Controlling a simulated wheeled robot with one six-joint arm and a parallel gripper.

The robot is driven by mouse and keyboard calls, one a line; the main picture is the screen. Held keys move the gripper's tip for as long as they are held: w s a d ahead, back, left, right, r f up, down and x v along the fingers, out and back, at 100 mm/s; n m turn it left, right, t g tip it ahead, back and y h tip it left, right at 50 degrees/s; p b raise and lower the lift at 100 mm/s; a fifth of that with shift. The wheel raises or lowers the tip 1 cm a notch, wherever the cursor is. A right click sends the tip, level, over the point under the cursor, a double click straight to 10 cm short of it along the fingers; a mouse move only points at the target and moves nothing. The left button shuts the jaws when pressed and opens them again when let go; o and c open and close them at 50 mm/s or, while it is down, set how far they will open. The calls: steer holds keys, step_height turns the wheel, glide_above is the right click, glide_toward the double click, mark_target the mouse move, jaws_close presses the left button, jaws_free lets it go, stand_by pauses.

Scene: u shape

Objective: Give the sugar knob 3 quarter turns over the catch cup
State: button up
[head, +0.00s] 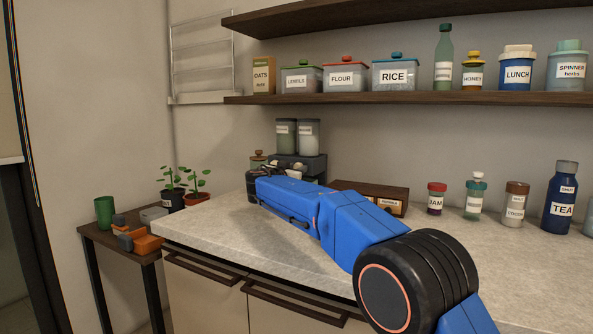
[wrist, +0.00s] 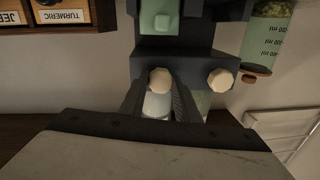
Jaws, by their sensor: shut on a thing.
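The dark dispenser (head: 305,167) stands at the back of the counter, with two clear hoppers (head: 285,135) on top whose labels are too small to read. In the wrist view, which is upside down, the dispenser (wrist: 190,63) shows two round cream knobs. My gripper (wrist: 160,86) has its fingers on either side of one knob (wrist: 160,79), and is shut on it. White contents show in the hopper (wrist: 157,106) behind the fingers. The other knob (wrist: 221,81) is free. A mint-green cup (wrist: 160,22) sits below the held knob. In the head view my arm hides the cup and knobs.
A measuring jar (wrist: 268,38) with a wooden lid stands close beside the dispenser. A wooden spice drawer box (head: 375,193) is on its other side. Jars, including jam (head: 436,199) and tea (head: 562,200), line the counter. A shelf (head: 400,98) runs above.

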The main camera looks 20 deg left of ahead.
steer(key=shift+n, duration=0.3)
steer(key=n, duration=0.8)
steer(key=shift+a+r+g+h, duration=0.1)
steer(key=shift+a+g+h, duration=0.05)
steer(key=shift+g+h, duration=0.25)
steer(key=shift+a+n+h, duration=0.15)
steer(key=shift+n+h, duration=0.25)
steer(key=shift+n, duration=3.5)
steer(key=shift+n, duration=0.3)
steer(key=o, duration=1)
